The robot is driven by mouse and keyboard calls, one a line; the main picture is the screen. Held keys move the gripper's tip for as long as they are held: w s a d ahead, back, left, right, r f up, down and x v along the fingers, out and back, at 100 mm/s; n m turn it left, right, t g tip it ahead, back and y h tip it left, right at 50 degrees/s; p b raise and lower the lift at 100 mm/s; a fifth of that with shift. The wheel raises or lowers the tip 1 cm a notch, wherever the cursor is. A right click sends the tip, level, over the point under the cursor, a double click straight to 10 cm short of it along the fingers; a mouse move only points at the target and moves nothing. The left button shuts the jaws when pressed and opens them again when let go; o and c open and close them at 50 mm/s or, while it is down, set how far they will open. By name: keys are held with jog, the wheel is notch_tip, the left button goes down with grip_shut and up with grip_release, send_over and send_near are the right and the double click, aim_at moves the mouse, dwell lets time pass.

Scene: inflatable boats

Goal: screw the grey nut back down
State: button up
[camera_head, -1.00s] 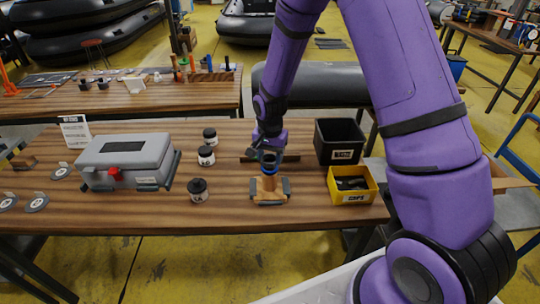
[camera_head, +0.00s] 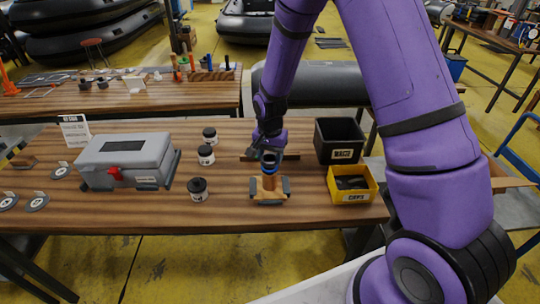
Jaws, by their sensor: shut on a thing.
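My purple arm reaches down to the wooden table, and my gripper (camera_head: 269,155) is over a small wooden stand (camera_head: 268,187) with grey side blocks. A dark, bluish ring-shaped piece (camera_head: 268,168) sits at the top of the stand, right at my fingertips. It seems to be the nut, but it is too small to make out its colour or thread. My gripper is shut on it. The fingers partly hide the piece and the top of the stand.
A grey toolbox (camera_head: 126,157) stands at left. Several small jars, one with a black lid (camera_head: 197,189), stand between it and the stand. A black bin (camera_head: 339,141) and a yellow bin (camera_head: 352,184) are at right. The table front (camera_head: 230,215) is clear.

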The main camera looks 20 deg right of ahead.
jog(key=shift+f, duration=0.55)
dwell(1.4)
jog(key=m, duration=0.5)
jog(key=shift+m, duration=0.3)
jog(key=m, duration=0.5)
jog(key=shift+s, duration=0.2)
jog(key=shift+m, duration=0.4)
jog(key=m, duration=0.5)
jog(key=shift+s+m, duration=0.1)
jog(key=shift+m, duration=0.3)
